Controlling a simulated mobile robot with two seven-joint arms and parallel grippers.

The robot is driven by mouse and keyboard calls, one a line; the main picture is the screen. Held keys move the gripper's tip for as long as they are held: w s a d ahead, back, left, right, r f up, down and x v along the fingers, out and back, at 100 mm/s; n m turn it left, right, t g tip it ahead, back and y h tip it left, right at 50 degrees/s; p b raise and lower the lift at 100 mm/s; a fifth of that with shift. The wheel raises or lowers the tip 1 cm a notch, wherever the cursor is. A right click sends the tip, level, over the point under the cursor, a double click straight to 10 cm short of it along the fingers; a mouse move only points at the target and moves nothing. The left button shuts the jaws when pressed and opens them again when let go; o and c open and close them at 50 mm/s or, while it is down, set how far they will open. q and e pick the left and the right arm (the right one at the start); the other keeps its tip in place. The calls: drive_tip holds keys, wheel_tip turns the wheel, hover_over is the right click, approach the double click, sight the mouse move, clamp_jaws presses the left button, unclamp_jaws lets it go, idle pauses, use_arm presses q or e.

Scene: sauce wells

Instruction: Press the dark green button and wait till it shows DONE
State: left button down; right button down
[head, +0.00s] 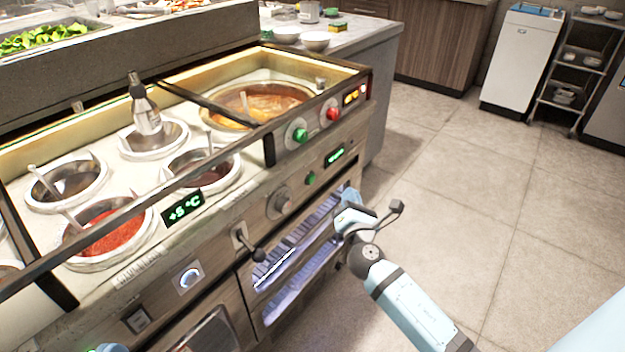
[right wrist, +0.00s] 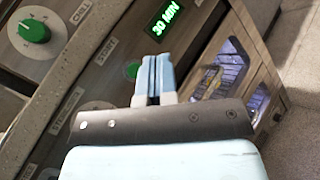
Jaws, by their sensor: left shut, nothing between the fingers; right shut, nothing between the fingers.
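The dark green button (head: 311,178) is on the front panel of the sauce-well counter, below and left of a small green-lit display (head: 334,156). In the right wrist view the button (right wrist: 133,71) shows beside the word START, and the display (right wrist: 165,18) reads 30 MIN. My right gripper (head: 351,195) is shut and empty, in front of the panel to the right of the button in the head view. In the right wrist view its fingertips (right wrist: 157,62) appear just right of the button. Contact is not visible. My left gripper's fingers are not in view.
A green knob (head: 299,135) and a red knob (head: 333,113) sit above the button. A grey knob (head: 280,200) and a dark lever (head: 252,250) are to its left. A glass-fronted lit compartment (head: 300,255) lies below. Open floor (head: 480,220) is on the right.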

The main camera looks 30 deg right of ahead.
drive_tip(key=w+a, duration=0.3)
drive_tip(key=w, duration=0.3)
drive_tip(key=shift+w, duration=0.4)
drive_tip(key=shift+w, duration=0.1)
idle(1.6)
drive_tip(key=shift+w+a, duration=0.1)
drive_tip(key=shift+w, duration=0.15)
drive_tip(key=shift+w+a+b, duration=0.15)
drive_tip(key=shift+w+b, duration=0.2)
drive_tip(key=shift+w, duration=0.1)
idle(0.7)
drive_tip(key=shift+s, duration=0.15)
drive_tip(key=shift+s+d, duration=0.3)
drive_tip(key=shift+s, duration=0.4)
drive_tip(key=shift+s+d+p, duration=0.15)
drive_tip(key=shift+s+d, duration=0.2)
drive_tip(key=shift+s, duration=0.4)
drive_tip(key=shift+s+d+p, duration=0.2)
drive_tip(key=shift+s+d, duration=0.1)
drive_tip(key=shift+s, duration=0.5)
drive_tip(key=shift+s+d+p, duration=0.15)
drive_tip(key=shift+s+d, duration=0.2)
drive_tip(key=shift+s, duration=0.4)
